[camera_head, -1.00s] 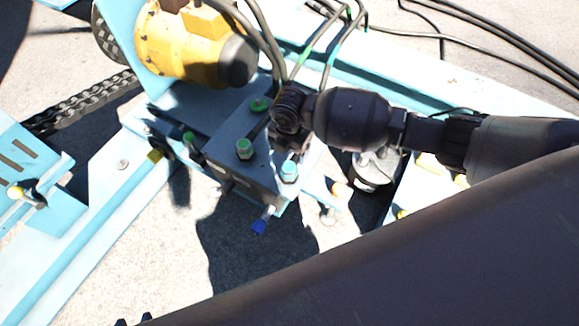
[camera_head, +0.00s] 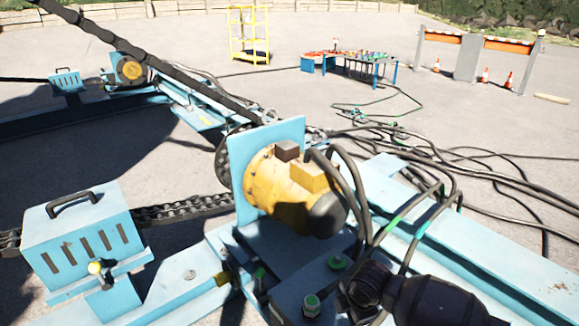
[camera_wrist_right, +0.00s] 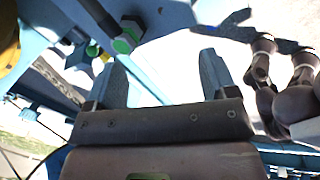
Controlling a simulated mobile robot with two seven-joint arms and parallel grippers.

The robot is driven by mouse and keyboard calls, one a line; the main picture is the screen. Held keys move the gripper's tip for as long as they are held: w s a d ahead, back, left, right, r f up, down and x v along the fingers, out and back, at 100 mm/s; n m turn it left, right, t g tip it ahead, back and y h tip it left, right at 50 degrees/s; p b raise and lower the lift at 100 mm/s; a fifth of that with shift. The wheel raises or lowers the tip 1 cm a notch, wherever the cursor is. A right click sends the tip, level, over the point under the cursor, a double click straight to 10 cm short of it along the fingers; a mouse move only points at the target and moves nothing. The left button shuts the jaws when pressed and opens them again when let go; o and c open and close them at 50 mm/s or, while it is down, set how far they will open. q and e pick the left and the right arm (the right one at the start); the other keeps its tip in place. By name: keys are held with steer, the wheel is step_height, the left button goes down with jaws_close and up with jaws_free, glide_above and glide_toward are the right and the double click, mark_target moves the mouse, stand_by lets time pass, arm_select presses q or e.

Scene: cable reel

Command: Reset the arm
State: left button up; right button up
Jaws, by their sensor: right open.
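My right arm (camera_head: 435,300) comes in at the lower right of the head view, over the blue machine frame; its gripper cannot be made out there. In the right wrist view my right gripper (camera_wrist_right: 162,72) is open, its two fingers well apart with nothing gripped between them. A green-capped bolt (camera_wrist_right: 126,40) on blue metal shows just beyond the left finger. In the head view, green bolts (camera_head: 312,305) on a dark blue block sit just left of my arm. My left gripper is not in view.
A yellow motor (camera_head: 290,190) on a blue plate stands beyond my arm, with black cables (camera_head: 350,180) looping from it. A vented blue box (camera_head: 82,240) and chain (camera_head: 182,210) are left. Farther off are a tool table (camera_head: 370,65), yellow cage (camera_head: 248,35) and barrier (camera_head: 465,55).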

steer(key=w+a+r+m+t+y+p, duration=0.1)
steer(key=a+r+m+t+y, duration=0.15)
steer(key=r+m, duration=0.2)
steer(key=a+r+m+t+y+p, duration=0.1)
steer(key=a+r+m+t+y, duration=0.1)
steer(key=a+r+m+t, duration=0.3)
steer(key=s+d+r+m+t+p, duration=0.1)
steer(key=s+d+r+m+t, duration=0.1)
steer(key=s+d+r+m, duration=0.15)
arm_select(q)
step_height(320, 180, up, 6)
steer(key=p, duration=0.4)
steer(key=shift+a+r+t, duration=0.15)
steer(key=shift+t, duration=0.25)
arm_select(e)
steer(key=s+d+f+m+h, duration=0.2)
steer(key=s+d, duration=0.3)
steer(key=s, duration=0.4)
steer(key=s+d+f+m+h, duration=0.2)
steer(key=s+d, duration=0.4)
steer(key=s, duration=0.3)
steer(key=s+d+f+m+g+h, duration=0.1)
steer(key=s+d, duration=0.4)
steer(key=s, duration=0.5)
steer(key=shift+d+f+m+h, duration=0.25)
steer(key=shift+f+m+h, duration=0.2)
steer(key=shift+f+m, duration=0.6)
